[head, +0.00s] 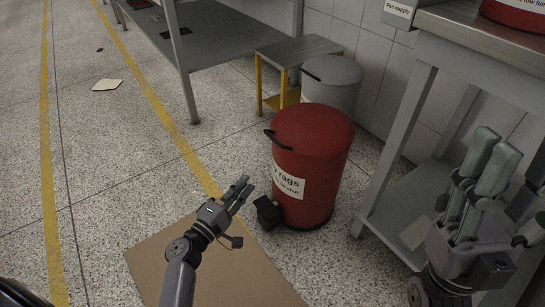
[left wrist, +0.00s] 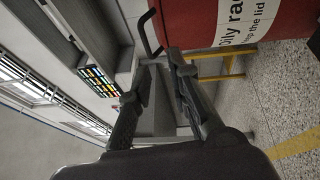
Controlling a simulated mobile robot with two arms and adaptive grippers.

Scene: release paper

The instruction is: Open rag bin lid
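The red rag bin (head: 325,185) stands upright on the floor right of centre, with a white label reading "rags". Its red lid (head: 315,125) is down on the bin, with a black handle (head: 277,140) at its left front edge. A black pedal (head: 267,212) is at the bin's foot. My left gripper (head: 243,188) is in front and left of the bin, apart from it, open and empty. In the left wrist view, the handle (left wrist: 148,32) shows just beyond the fingertips (left wrist: 163,62). My right gripper (head: 498,145) is at the right; its finger gap is unclear.
A grey bin (head: 335,80) and a small yellow-legged table (head: 290,52) stand behind the red bin. A metal workbench (head: 480,45) with a lower shelf is at the right. A brown mat (head: 205,270) lies in front. The left floor is mostly clear.

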